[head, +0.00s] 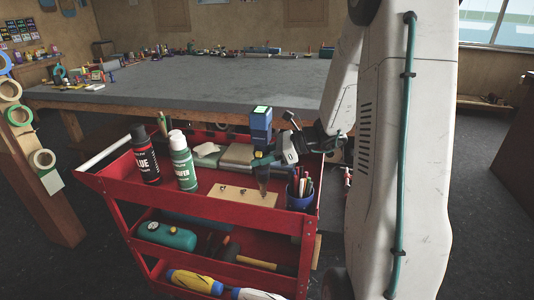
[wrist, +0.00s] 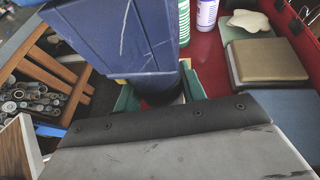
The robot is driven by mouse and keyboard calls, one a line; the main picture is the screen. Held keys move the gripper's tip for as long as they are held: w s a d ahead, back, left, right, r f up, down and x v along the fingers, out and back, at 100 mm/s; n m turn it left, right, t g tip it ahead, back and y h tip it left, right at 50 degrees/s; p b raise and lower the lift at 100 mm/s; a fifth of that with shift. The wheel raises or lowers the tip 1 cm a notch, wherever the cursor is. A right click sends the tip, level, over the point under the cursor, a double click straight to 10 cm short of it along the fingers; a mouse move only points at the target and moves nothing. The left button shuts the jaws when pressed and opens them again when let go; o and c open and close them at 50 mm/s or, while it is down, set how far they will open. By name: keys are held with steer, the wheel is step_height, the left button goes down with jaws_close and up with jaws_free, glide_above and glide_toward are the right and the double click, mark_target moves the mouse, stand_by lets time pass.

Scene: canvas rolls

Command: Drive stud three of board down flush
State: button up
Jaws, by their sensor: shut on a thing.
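My gripper (head: 262,160) is over the red cart and shut on an upright blue tool (head: 261,122) with a green-lit top. In the wrist view the tool (wrist: 115,35) fills the upper left, between teal fingers. A dark tapered part extends below the gripper towards the pale wooden board (head: 230,192). The board lies on the cart's top tray, with small dark marks that may be studs. I cannot tell which is stud three, how high any stands, or whether the tip touches the board.
Two bottles (head: 182,165) stand left of the board. A blue pen cup (head: 301,190) stands close on its right. Pads and a tan block (head: 238,155) lie behind. The red cart (head: 128,185) has raised rims. A large grey table (head: 220,80) stands behind.

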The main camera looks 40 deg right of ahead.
steer(key=shift+f, duration=1.1)
stand_by(6.9)
